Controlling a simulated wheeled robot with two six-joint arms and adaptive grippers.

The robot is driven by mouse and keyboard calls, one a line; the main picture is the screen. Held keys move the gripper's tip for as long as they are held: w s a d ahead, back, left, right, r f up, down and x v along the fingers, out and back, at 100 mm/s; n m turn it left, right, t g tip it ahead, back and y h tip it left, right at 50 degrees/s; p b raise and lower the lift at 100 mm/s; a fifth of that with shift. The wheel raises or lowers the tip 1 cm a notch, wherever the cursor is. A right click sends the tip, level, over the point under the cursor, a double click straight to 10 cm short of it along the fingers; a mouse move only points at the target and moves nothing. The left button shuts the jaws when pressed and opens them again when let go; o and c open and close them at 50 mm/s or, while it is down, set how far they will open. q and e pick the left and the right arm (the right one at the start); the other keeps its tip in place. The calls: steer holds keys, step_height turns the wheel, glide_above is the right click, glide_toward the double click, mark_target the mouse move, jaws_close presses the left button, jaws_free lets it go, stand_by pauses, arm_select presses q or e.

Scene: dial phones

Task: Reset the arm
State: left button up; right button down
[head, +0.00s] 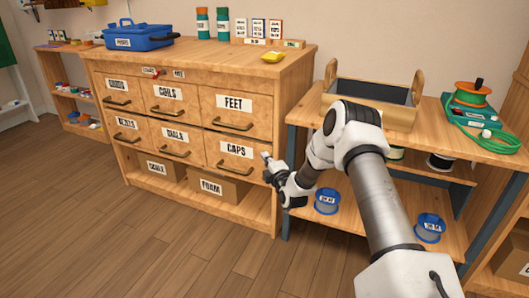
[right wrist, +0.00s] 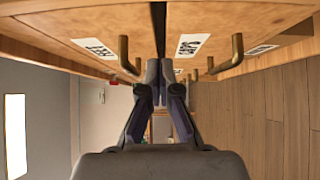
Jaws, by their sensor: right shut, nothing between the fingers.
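My right arm reaches across the right half of the head view. Its gripper (head: 266,160) is at the right end of the wooden drawer cabinet (head: 281,105), close to the drawer labelled CAPS (head: 236,149). In the right wrist view the gripper (right wrist: 160,68) is shut and empty, its fingertips together. Brass handles show on both sides beyond the fingertips, the CAPS handle (right wrist: 232,58) to the right and the FEET handle (right wrist: 127,58) to the left. The fingers hold neither handle. All labelled drawers appear closed. My left gripper does not show.
A workbench (head: 455,160) stands to the right, with a wooden tray (head: 375,108) and a green device (head: 470,112) on top. Blue spools (head: 327,201) sit on its lower shelf. A blue toolbox (head: 138,37) stands on the cabinet. The floor in front is clear.

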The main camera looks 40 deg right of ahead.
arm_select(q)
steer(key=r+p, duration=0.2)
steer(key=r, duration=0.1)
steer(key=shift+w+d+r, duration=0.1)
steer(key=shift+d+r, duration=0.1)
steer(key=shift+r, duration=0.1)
arm_select(e)
steer(key=f+v, duration=0.1)
steer(key=v, duration=0.5)
steer(key=shift+s, duration=0.25)
steer(key=shift+f, duration=0.1)
